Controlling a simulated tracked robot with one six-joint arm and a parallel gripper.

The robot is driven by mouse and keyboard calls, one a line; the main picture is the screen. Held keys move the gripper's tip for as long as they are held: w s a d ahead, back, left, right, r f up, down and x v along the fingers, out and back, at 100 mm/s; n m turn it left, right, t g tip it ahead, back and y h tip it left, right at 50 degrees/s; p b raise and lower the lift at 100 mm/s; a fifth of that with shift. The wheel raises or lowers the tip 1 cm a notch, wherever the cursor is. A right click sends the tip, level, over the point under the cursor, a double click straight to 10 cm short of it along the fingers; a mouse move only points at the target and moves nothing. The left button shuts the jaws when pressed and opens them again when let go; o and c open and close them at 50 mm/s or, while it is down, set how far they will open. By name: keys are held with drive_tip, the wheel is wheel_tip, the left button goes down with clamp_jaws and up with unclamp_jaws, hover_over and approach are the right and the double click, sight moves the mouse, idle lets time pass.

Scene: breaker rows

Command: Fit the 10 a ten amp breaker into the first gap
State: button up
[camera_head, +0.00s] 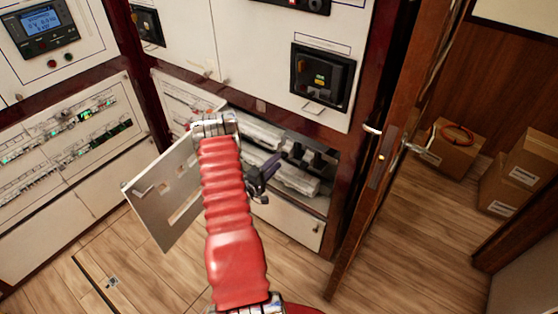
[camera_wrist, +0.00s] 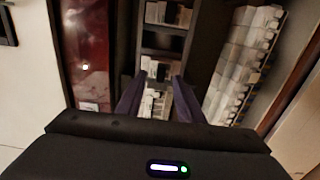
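My gripper (camera_wrist: 158,78) is in front of the open breaker compartment, its two dark fingers spread apart. In the head view the gripper (camera_head: 262,180) is at the compartment's left part, beside the lower row. In the wrist view pale breakers (camera_wrist: 154,104) show between and beyond the fingers, and I see no grip on one. Dark gaps show in this middle row (camera_wrist: 162,41), with more breakers (camera_wrist: 168,13) above. I cannot read any rating, so I cannot tell which breaker is the ten amp one.
Another long row of white breakers (camera_wrist: 243,60) runs along the right in the wrist view. An opened slotted cover panel (camera_head: 165,190) hangs left of my red-sleeved arm. A wooden door (camera_head: 385,150) stands open at right. Cardboard boxes (camera_head: 450,150) lie beyond it.

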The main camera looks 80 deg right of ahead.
drive_tip(key=v, duration=1)
drive_tip(key=shift+w+a, duration=0.15)
drive_tip(key=shift+a, duration=0.1)
idle(1.2)
